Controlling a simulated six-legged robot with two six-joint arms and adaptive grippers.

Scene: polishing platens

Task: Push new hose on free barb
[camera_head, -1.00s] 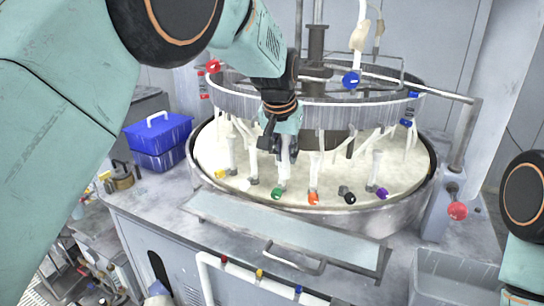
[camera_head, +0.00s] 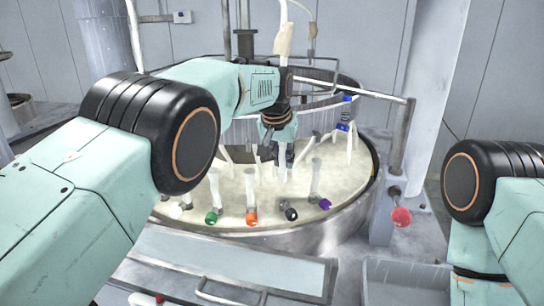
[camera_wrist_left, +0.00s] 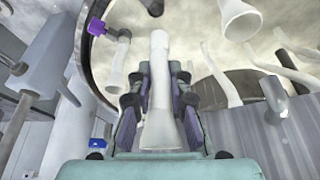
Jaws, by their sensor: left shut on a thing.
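My left gripper (camera_head: 283,160) is over the round platen, behind and above the black-tipped fitting (camera_head: 290,213). In the left wrist view its fingers (camera_wrist_left: 158,95) are shut on a white hose (camera_wrist_left: 160,105) that flares toward the camera. Along the front of the platen sit a green fitting (camera_head: 211,217), an orange fitting (camera_head: 251,218) and a purple fitting (camera_head: 325,204), each with a white tube standing by it. No tube stands on the black one in the head view. I cannot tell whether the held hose touches any barb. My right gripper is out of view.
The cream platen bowl (camera_head: 330,232) has a raised metal rim. A metal rail (camera_head: 345,90) and hanging white tubes crowd the back. A red knob (camera_head: 401,217) stands at right, above a grey bin (camera_head: 405,280). A flat tray (camera_head: 230,262) lies in front.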

